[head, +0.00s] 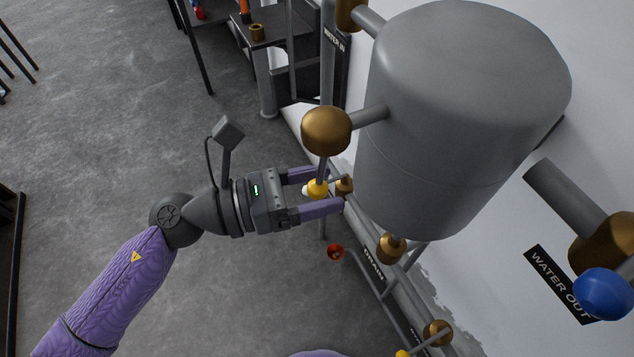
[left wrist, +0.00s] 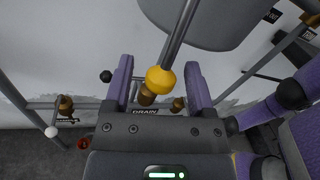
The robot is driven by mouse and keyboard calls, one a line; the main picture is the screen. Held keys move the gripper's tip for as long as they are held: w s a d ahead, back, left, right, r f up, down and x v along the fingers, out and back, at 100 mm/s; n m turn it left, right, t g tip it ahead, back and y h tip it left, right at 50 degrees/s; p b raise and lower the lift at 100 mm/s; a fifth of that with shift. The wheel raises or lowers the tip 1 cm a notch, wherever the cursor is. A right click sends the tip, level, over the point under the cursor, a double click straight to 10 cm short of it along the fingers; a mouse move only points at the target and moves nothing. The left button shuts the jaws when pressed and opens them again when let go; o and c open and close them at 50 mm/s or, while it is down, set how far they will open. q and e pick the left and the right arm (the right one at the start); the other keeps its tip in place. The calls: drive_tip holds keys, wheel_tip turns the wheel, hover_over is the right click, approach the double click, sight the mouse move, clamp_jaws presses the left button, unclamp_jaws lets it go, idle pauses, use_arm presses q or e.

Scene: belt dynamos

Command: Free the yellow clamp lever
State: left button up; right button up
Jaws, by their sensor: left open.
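The yellow clamp lever is a grey rod with a yellow knob (head: 318,188) at its lower end. It hangs from a round brass fitting (head: 326,131) on the side of the grey tank (head: 455,120). My left gripper (head: 333,188) is open, with one purple finger on each side of the knob. In the left wrist view the yellow knob (left wrist: 160,80) is between the two spread fingers (left wrist: 160,66), with visible gaps on both sides. The rod comes down from the top of that view. My right gripper does not show.
Below the tank run pipes with brass fittings (head: 391,248), a red knob (head: 336,252) and a DRAIN label (head: 374,264). A blue knob (head: 604,294) is at right by the WATER OUT label (head: 560,285). A dark bench (head: 285,28) stands behind.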

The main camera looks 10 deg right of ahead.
use_arm(q)
clamp_jaws()
idle(1.3)
